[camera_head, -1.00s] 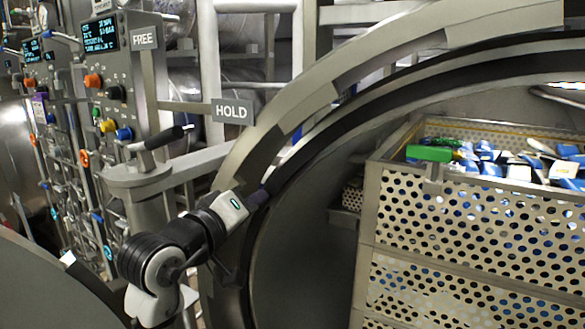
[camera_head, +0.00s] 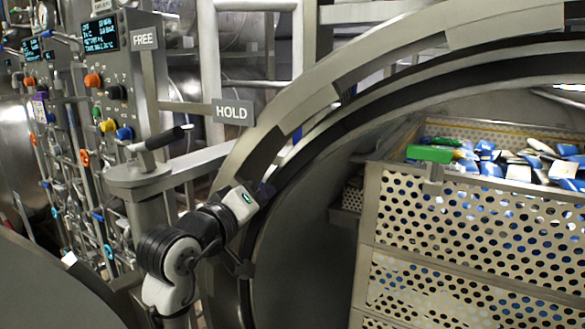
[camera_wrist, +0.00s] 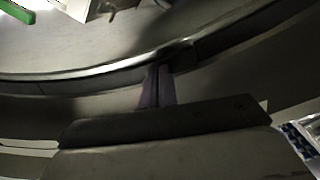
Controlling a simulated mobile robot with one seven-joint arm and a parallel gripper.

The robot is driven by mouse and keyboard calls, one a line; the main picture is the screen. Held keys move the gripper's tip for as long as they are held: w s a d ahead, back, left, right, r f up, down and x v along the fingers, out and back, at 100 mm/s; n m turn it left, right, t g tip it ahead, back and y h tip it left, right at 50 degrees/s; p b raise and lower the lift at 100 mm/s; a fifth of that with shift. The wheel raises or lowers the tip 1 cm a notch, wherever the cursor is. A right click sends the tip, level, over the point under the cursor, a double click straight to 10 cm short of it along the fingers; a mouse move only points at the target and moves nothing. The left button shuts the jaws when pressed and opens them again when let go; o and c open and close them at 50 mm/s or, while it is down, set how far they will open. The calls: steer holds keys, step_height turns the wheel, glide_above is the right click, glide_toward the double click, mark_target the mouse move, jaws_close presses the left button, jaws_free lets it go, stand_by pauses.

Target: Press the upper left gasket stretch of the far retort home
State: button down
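The far retort's round mouth (camera_head: 290,115) fills the right half of the head view, with a dark gasket band (camera_head: 440,74) curving along its inside. My gripper (camera_head: 266,190) is at the left side of this rim, its fingertips against or very close to the band. In the wrist view, the two purple-grey fingers (camera_wrist: 157,82) lie close together with nothing visible between them. Their tips meet the edge of the dark gasket band (camera_wrist: 60,88), which crosses the picture. Whether they touch it, and how deep the gasket sits there, I cannot tell.
A perforated basket stack (camera_head: 470,215) with blue and white pouches and a green block (camera_head: 429,154) stands inside the retort. A lever with a black handle (camera_head: 165,138) stands left, by the HOLD sign (camera_head: 232,112) and FREE sign (camera_head: 145,38). A control panel (camera_head: 105,70) is farther left.

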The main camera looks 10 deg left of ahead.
steer(key=shift+w+d, duration=0.15)
steer(key=shift+w, duration=0.05)
steer(key=v, duration=1)
steer(key=shift+p, duration=0.35)
